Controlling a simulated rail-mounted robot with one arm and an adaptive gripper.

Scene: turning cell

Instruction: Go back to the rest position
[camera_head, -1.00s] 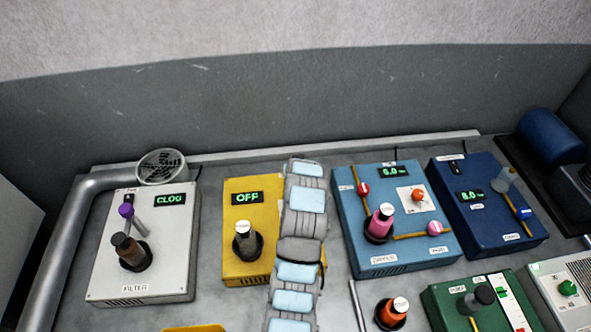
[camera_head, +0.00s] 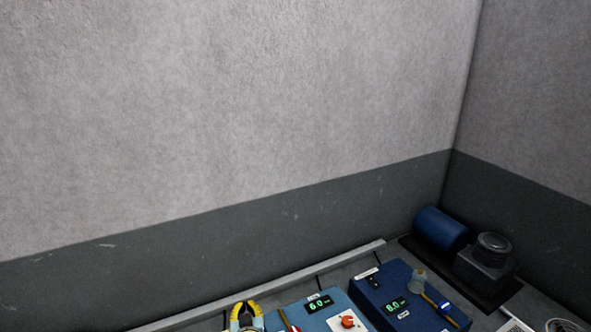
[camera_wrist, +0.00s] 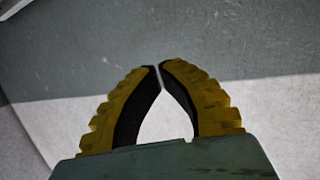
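My gripper (camera_head: 246,306) shows at the bottom edge of the head view, its yellow-and-black fingers pointing up, left of the light blue box. In the wrist view my gripper (camera_wrist: 160,67) has its curved fingers brought together, the tips practically meeting. Nothing is held between them. Behind the fingers the wrist view shows only grey wall surfaces. My arm below the gripper is out of the head view.
A light blue box (camera_head: 317,319) and a dark blue box (camera_head: 375,292) stand on the bench at the bottom. A blue cylinder (camera_head: 441,228) and a dark machine (camera_head: 484,262) sit in the right corner. The wall (camera_head: 230,110) fills most of the head view.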

